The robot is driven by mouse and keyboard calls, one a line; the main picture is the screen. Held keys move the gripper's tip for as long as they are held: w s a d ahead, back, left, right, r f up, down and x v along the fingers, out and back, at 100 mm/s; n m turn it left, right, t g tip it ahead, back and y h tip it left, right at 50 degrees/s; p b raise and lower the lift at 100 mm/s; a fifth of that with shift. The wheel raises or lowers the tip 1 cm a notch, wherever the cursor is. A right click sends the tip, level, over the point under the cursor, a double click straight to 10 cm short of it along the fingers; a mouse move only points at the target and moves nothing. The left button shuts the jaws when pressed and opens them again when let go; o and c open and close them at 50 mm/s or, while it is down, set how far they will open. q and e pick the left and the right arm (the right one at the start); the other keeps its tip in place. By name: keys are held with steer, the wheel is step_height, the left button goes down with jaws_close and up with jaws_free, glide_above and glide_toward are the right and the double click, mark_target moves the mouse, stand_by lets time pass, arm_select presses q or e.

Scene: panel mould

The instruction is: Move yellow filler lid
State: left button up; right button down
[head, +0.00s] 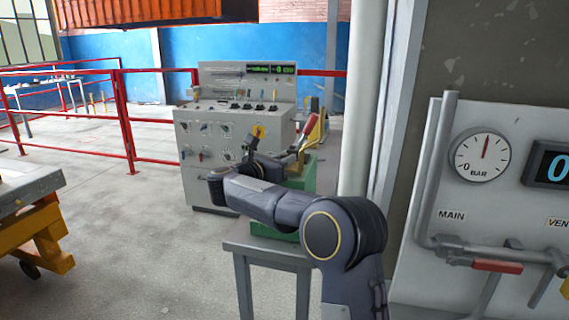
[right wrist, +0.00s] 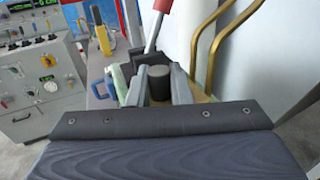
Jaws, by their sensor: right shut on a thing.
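My right gripper (right wrist: 158,84) is shut on a dark, round-topped knob (right wrist: 158,72), with one finger on each side of it. In the head view my right arm reaches across to a green machine (head: 310,174) on a grey stand, and its hand partly hides that machine. A small yellowish surface (right wrist: 204,99) shows beside the fingers in the right wrist view. I cannot tell whether it is the filler lid, or whether the knob belongs to the lid. A red-handled lever (head: 308,128) stands up close behind the hand. My left gripper is not in view.
A grey control console (head: 215,118) stands behind the arm. Curved yellow tubes (right wrist: 228,38) rise to the right of the gripper. A gauge panel (head: 480,215) is at the right. A yellow cart (head: 35,238) is at the left, with open floor between.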

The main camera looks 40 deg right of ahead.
steer(key=shift+f, duration=0.1)
stand_by(0.3)
steer(key=c, duration=1.3)
jaws_free()
steer(key=shift+c, duration=0.2)
steer(key=shift+a, duration=0.1)
steer(key=b+v, duration=0.1)
steer(key=v, duration=0.6)
steer(key=shift+a+b, duration=0.35)
